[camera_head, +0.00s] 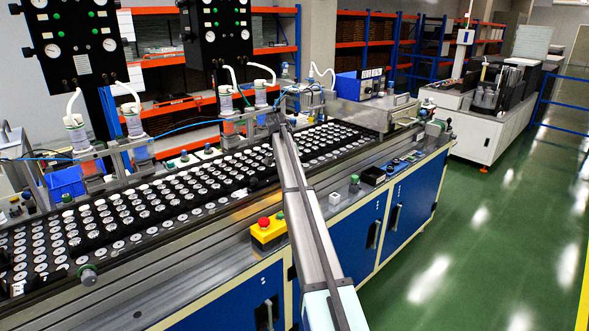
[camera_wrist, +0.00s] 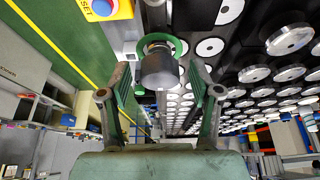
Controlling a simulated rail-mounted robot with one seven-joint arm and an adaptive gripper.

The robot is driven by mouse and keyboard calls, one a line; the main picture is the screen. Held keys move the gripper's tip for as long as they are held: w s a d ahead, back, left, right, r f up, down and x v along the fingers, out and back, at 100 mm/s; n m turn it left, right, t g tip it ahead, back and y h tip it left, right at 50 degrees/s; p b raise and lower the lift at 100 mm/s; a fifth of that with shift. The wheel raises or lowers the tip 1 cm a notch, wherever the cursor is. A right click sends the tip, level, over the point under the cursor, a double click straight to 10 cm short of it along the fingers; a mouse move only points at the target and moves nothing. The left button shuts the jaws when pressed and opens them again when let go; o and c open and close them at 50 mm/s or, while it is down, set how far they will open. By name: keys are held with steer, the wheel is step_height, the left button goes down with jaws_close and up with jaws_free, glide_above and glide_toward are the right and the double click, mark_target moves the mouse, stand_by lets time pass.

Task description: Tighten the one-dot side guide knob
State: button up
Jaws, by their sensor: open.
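In the wrist view a grey cylindrical knob (camera_wrist: 159,69) with a green ring (camera_wrist: 178,47) around its far end faces my gripper (camera_wrist: 159,82). The two green-padded fingers are spread, one to each side of the knob, with a visible gap on both sides. I cannot tell whether the knob lies between the fingertips or just beyond them. No dot mark is readable on it. In the head view my arm reaches over the machine's front edge, and its gripper end is too small to make out. Another knob (camera_head: 88,275) sits on the front rail at lower left.
A speaker conveyor (camera_head: 140,215) carries many round parts in rows. A yellow box with a red button (camera_head: 268,232) stands at the front edge, near my arm. Filling stations with tubes (camera_head: 75,130) stand along the back. The green floor at right is clear.

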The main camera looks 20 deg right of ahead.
steer(key=v, duration=1.2)
steer(key=shift+d+f, duration=0.1)
